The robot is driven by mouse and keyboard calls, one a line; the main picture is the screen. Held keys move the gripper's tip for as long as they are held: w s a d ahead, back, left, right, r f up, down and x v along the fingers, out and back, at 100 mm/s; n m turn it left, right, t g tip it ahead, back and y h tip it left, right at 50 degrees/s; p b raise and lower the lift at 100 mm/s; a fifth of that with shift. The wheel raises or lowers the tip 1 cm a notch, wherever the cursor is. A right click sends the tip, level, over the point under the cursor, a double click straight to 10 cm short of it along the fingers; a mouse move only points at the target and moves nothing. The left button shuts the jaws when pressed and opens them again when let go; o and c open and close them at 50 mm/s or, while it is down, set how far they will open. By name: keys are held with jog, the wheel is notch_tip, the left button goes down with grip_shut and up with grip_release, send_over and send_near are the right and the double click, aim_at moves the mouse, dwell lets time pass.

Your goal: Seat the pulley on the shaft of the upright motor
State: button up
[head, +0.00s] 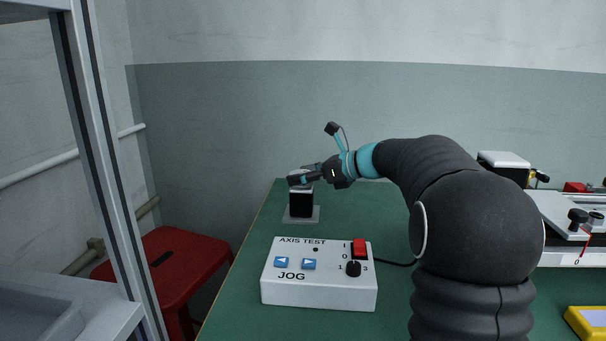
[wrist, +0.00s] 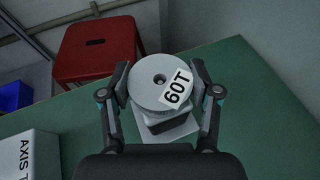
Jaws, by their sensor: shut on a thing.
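The pulley is a light grey disc (wrist: 154,82) with a "60T" label and a dark centre bore. My gripper (wrist: 160,83) is shut on its rim, one finger on each side. In the wrist view the pulley lies over the upright motor (wrist: 170,122), which shows below it on a light base plate (wrist: 182,133). In the head view my gripper (head: 302,179) is at the top of the black-bodied motor (head: 301,206). The motor's shaft is hidden, and I cannot tell whether it is in the bore.
A white "AXIS TEST" jog box (head: 320,285) stands on the green table (head: 245,290) in front of the motor. A red stool (head: 185,255) is off the table's left edge. A white-topped machine (head: 560,215) is at the right, with a yellow-edged device (head: 585,322) near the front.

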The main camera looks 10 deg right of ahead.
jog(key=shift+f, duration=0.15)
jog(key=o, duration=1.4)
jog(key=v, duration=0.7)
jog(key=shift+s+d, duration=0.2)
jog(key=shift+w+a, duration=0.1)
